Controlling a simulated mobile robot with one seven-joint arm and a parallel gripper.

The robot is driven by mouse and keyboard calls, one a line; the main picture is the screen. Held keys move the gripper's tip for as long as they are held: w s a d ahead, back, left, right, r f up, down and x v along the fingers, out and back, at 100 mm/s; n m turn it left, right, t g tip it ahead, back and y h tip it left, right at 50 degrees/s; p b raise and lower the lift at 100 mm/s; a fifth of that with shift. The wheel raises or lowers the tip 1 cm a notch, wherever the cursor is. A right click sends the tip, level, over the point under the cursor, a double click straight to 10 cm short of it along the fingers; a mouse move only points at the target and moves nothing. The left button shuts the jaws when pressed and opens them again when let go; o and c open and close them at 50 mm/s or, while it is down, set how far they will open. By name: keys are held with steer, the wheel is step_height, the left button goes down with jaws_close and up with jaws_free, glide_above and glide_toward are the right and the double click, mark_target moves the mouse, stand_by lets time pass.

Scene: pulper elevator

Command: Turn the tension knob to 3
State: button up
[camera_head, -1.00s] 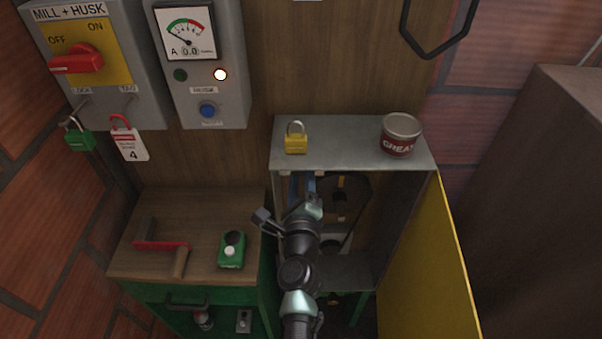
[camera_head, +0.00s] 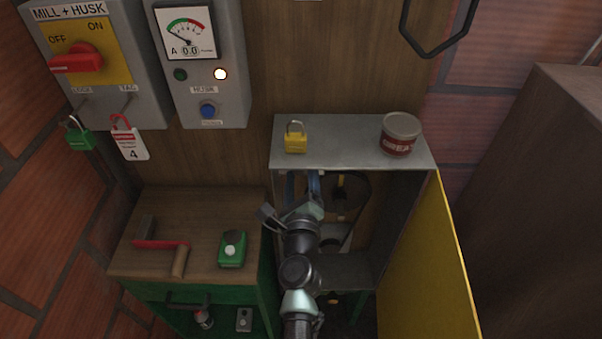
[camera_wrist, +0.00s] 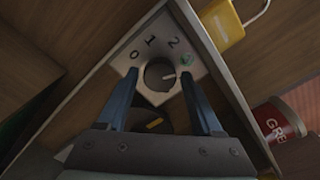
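The tension knob (camera_wrist: 158,73) is a dark round knob on a pale dial plate (camera_wrist: 127,60) in the wrist view. The figures 0, 1 and 2 show around it, and a small green mark lies past the 2, close to the right finger. A light pointer line on the knob points right, toward the right finger; a 3 cannot be read. My gripper (camera_wrist: 159,76) is open, with one blue finger on each side of the knob and gaps between. In the head view my gripper (camera_head: 303,184) reaches into the open cabinet (camera_head: 350,163); the knob is hidden there.
A yellow padlock (camera_head: 295,139) and a grease can (camera_head: 400,134) stand on the cabinet top. The yellow door (camera_head: 430,265) is open at the right. Inside are a belt and pulley (camera_head: 345,195). A wooden bench (camera_head: 200,205) with tools stands to the left.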

steer(key=shift+o, duration=0.7)
steer(key=s+p, duration=0.2)
steer(key=s, duration=1.1)
